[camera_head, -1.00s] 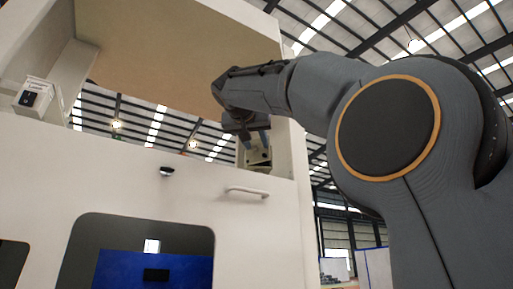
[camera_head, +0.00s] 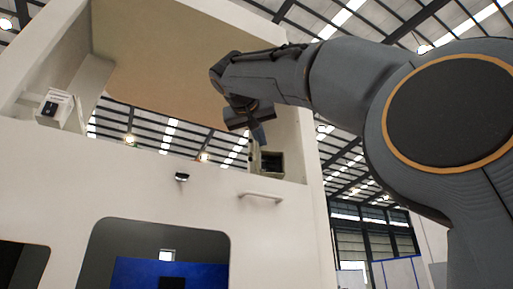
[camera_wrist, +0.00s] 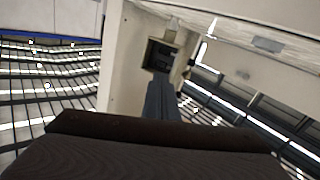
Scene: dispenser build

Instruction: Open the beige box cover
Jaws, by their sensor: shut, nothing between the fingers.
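A small beige box (camera_head: 270,163) is on the inner right wall of the machine's opening in the head view. Its front shows a dark, open-looking interior. In the wrist view the same box shows a dark recess (camera_wrist: 157,55), with a beige flap-like part (camera_wrist: 181,66) beside it on the right, which may be the cover. My gripper (camera_head: 259,136) is just above and left of the box in the head view, its fingers shut and empty. In the wrist view the shut fingertips (camera_wrist: 160,84) are just below the recess; I cannot tell whether they touch the flap.
The white machine body (camera_head: 110,180) surrounds the opening. A handle (camera_head: 261,197) protrudes below the box, and a small dark fixture (camera_head: 181,177) is to its left. A small white labelled box (camera_head: 56,108) sits at the opening's left. The middle of the opening is clear.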

